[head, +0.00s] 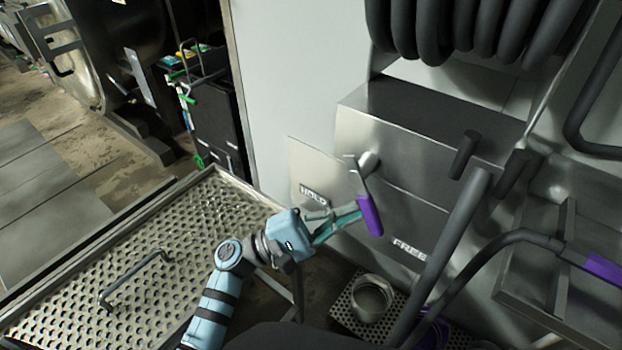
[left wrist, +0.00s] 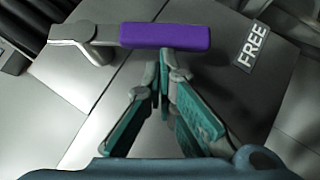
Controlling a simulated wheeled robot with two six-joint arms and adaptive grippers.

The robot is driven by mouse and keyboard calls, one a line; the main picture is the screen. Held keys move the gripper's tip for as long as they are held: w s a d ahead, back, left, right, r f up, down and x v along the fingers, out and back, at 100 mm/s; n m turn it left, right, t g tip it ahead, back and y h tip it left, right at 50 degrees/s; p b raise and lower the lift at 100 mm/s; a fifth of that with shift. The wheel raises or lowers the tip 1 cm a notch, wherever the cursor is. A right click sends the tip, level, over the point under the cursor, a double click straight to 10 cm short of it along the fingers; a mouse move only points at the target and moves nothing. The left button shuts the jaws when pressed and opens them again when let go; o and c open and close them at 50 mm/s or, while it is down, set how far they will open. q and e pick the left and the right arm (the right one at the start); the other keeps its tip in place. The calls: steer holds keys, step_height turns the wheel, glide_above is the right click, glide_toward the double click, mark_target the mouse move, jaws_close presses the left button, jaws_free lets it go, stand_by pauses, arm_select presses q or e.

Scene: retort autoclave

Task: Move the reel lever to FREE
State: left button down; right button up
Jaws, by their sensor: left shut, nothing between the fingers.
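The reel lever is a grey metal arm with a purple grip (head: 370,215), hanging down from a pivot on the steel reel housing (head: 420,125). It lies between the HOLD label (head: 313,195) on its left and the FREE label (head: 410,250) at lower right. My left gripper (head: 352,217) is shut and empty, its teal fingertips at the left side of the grip. In the left wrist view the fingertips (left wrist: 164,62) meet the edge of the purple grip (left wrist: 165,36); whether they touch or just miss it I cannot tell. The FREE label (left wrist: 253,46) shows there too. My right gripper is out of view.
A coiled dark hose (head: 470,28) hangs above the housing. A dark bent tube with a purple end (head: 605,267) crosses at right. A perforated metal bench (head: 100,275) with a handle lies at left. A metal cup (head: 371,298) stands below the lever.

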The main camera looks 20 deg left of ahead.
arm_select(q)
steer(key=shift+s+d+n+t+b, duration=0.2)
steer(key=shift+d+n+t+b, duration=0.3)
steer(key=shift+n, duration=0.3)
steer(key=v, duration=0.7)
steer(key=shift+a, duration=0.2)
steer(key=shift+s+f, duration=0.1)
steer(key=shift+f, duration=0.05)
